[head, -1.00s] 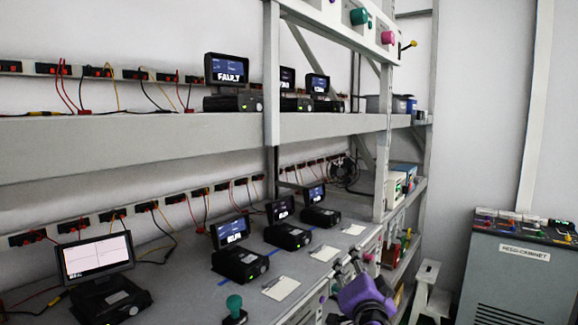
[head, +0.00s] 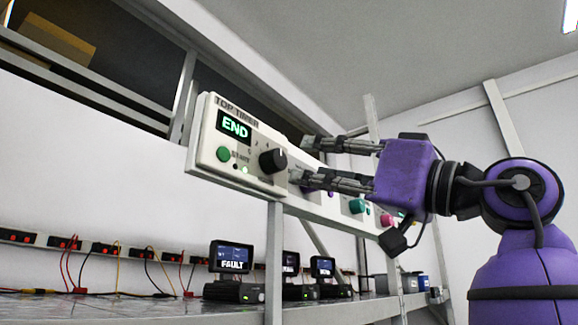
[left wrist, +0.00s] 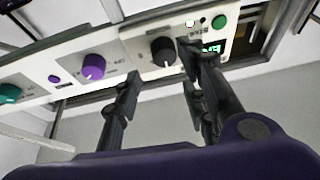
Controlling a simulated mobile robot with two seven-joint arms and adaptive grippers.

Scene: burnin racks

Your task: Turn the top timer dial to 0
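The top timer panel (head: 208,160) is a white box on the upper rack beam, labelled TOP TIMER. Its green display (head: 234,126) reads END. The black timer dial (head: 272,161) is on its right side, with a green button (head: 224,154) to its left. In the left wrist view the dial (left wrist: 163,52) shows between the two fingers. My left gripper (head: 300,160) is open and empty, its fingertips just right of the dial in the head view. I cannot tell whether a finger touches the dial. My right gripper is out of view.
Purple, teal and pink knobs continue along the beam; a purple knob (left wrist: 93,67) and a teal knob (left wrist: 9,94) show in the left wrist view. Below, a shelf holds a FAULT monitor (head: 231,257) and others. A rack post (head: 273,262) stands under the panel.

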